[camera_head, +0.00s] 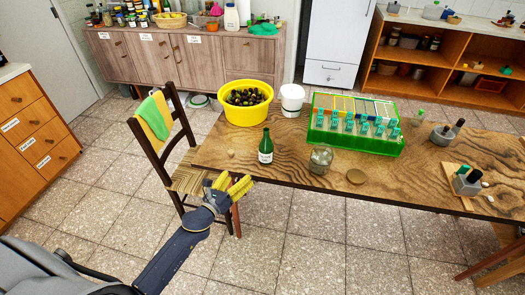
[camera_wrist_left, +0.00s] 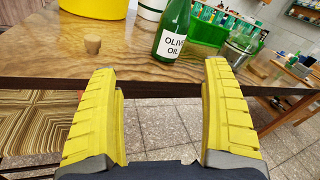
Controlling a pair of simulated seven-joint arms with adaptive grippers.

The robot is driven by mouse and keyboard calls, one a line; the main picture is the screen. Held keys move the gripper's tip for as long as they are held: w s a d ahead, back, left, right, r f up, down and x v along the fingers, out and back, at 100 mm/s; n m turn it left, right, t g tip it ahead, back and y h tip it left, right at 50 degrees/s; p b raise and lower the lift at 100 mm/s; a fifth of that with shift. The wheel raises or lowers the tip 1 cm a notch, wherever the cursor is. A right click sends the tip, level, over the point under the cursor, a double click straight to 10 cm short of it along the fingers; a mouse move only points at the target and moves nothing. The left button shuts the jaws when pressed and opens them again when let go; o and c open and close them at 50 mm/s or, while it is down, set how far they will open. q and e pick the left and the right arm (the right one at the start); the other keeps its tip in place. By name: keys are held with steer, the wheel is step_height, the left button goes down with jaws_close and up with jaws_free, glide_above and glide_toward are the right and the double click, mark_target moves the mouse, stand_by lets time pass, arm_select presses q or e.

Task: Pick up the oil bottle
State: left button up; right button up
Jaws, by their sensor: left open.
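The oil bottle (camera_head: 265,146) is green glass with a white label and stands upright near the table's front edge. It also shows in the left wrist view (camera_wrist_left: 172,32), where the label reads "OLIVE OIL" and the top is cut off. My left gripper (camera_head: 236,184) is in front of the table edge, below and left of the bottle. Its yellow fingers are spread apart with nothing between them. In the left wrist view the bottle stands beyond the gap between the fingertips (camera_wrist_left: 161,64), and nothing touches it. My right gripper is not in view.
A cork (camera_wrist_left: 92,43) sits on the table left of the bottle. A yellow bowl of olives (camera_head: 248,104) and a white tub (camera_head: 292,97) stand behind. A glass jar (camera_head: 321,158), a brown lid (camera_head: 356,176) and a green crate (camera_head: 352,139) are right. A chair (camera_head: 160,136) stands left.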

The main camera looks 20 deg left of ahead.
mark_target(266, 148)
arm_select(q)
steer(key=w+d+m, duration=0.1)
steer(key=w+d, duration=0.1)
steer(key=w, duration=0.3)
steer(key=w+d+r+m, duration=0.1)
steer(key=w+d+m, duration=0.1)
steer(key=w, duration=0.4)
steer(key=w+d+m+h, duration=0.1)
steer(key=w+d+m, duration=0.1)
steer(key=w, duration=0.3)
steer(key=shift+w+r, duration=0.25)
steer(key=shift+r, duration=0.1)
steer(key=c, duration=1.6)
steer(key=shift+r, duration=0.15)
steer(key=shift+c, duration=0.3)
